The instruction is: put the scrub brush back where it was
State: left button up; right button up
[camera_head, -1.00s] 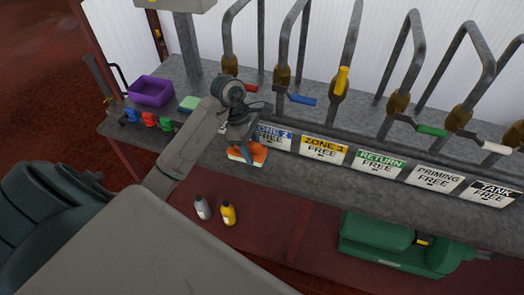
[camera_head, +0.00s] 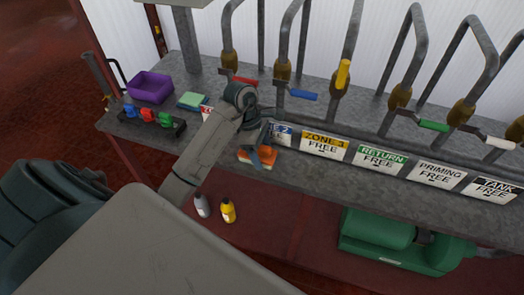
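The scrub brush (camera_head: 257,160), orange with a pale underside, shows near the front edge of the grey bench, below the "ZONE 2" sign. My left gripper (camera_head: 265,157) comes down over it, and a dark finger crosses its orange body. The gripper looks shut on the brush. I cannot tell whether the brush touches the bench top or hangs just above it. The far finger is hidden. My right gripper is not in view.
A purple bin (camera_head: 150,88), a green and blue sponge (camera_head: 193,100) and a rack of coloured items (camera_head: 150,119) stand on the bench's left. Pipes with valve handles (camera_head: 343,74) rise behind the signs (camera_head: 325,144). Two bottles (camera_head: 228,211) stand below; a green pump (camera_head: 400,243) is lower right.

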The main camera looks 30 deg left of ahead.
pick_arm(q)
jog(key=p+v, duration=0.7)
jog(key=v, duration=0.5)
jog(key=shift+r, duration=0.1)
